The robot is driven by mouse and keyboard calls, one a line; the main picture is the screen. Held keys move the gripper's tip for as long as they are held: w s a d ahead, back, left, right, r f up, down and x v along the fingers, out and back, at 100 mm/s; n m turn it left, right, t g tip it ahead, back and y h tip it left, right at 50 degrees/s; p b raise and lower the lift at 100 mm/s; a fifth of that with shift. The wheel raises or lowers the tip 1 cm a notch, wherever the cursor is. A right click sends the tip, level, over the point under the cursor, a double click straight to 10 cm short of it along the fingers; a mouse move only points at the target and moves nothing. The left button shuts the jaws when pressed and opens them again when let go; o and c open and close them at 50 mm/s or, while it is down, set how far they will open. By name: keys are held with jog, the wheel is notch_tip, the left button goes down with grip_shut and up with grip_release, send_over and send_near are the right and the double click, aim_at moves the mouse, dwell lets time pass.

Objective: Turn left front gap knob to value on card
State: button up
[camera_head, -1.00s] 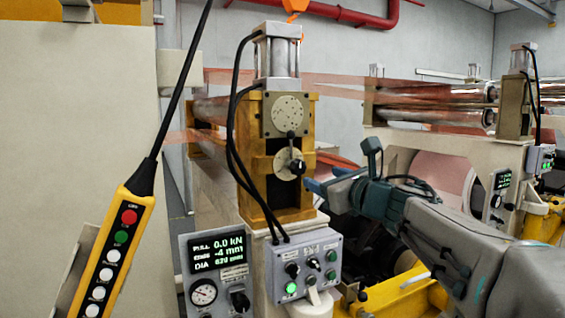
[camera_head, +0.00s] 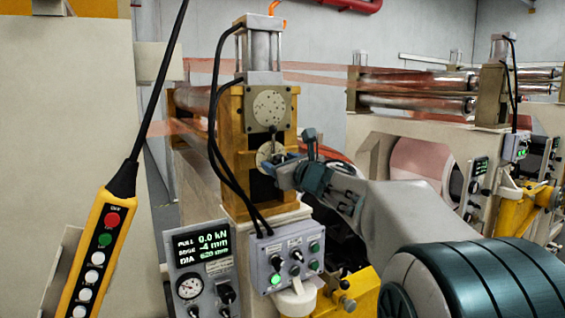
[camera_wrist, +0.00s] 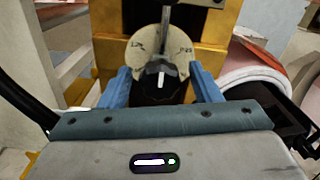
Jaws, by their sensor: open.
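The gap knob is a black knob (camera_wrist: 158,82) with a white pointer line, set on a round cream dial (camera_wrist: 140,52) with printed marks. In the wrist view it sits between the two blue fingers of my gripper (camera_wrist: 160,88), which are open on either side of it with no clear contact. The pointer stands nearly upright; the dial's values are too small to read surely. In the head view the dial (camera_head: 268,152) shows on the yellow roller stand (camera_head: 236,150), with my gripper (camera_head: 283,170) in front of it hiding the knob. No card with a value is legible.
A round speckled plate (camera_head: 268,106) is above the dial, with a metal lever hanging between them. Below are a grey switch box (camera_head: 288,255) and a display panel (camera_head: 205,260). A yellow pendant (camera_head: 95,255) hangs at left. Copper foil rollers (camera_head: 420,103) stand at right.

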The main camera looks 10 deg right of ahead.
jog(key=c, duration=1)
jog(key=shift+o, duration=0.2)
jog(key=shift+m, duration=0.4)
